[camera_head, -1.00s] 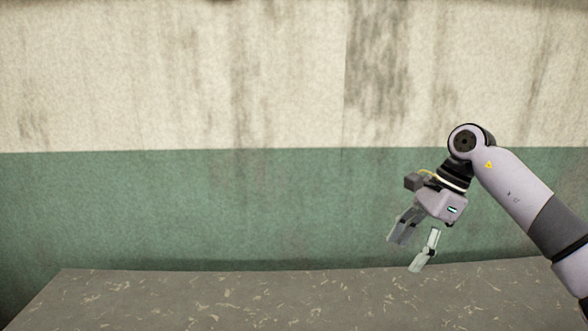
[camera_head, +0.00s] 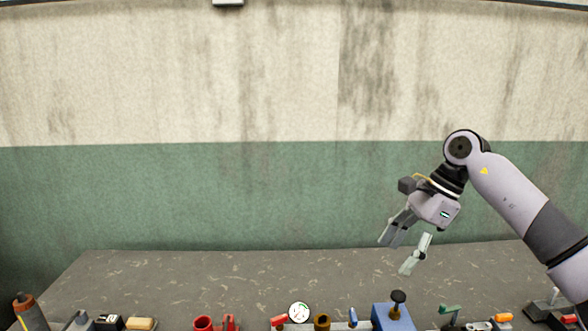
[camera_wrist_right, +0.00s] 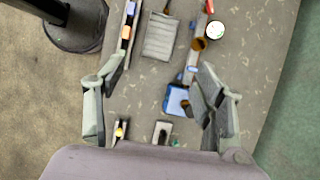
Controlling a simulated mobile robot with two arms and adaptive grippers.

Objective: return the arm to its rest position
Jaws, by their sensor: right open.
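My right gripper (camera_head: 397,252) hangs above the right part of the table in the head view, its arm coming in from the right edge. Its two fingers are spread apart with nothing between them. In the right wrist view the open fingers (camera_wrist_right: 160,105) frame the table far below, with a blue block-like object (camera_wrist_right: 177,99) seen between them. My left gripper is in neither view.
A grey speckled table (camera_head: 200,275) runs along a green and cream wall (camera_head: 200,190). Along its near edge stand a red cup (camera_head: 204,323), a white dial (camera_head: 299,312), a blue device (camera_head: 393,318) and an orange-topped cylinder (camera_head: 27,308). The table's back strip is clear.

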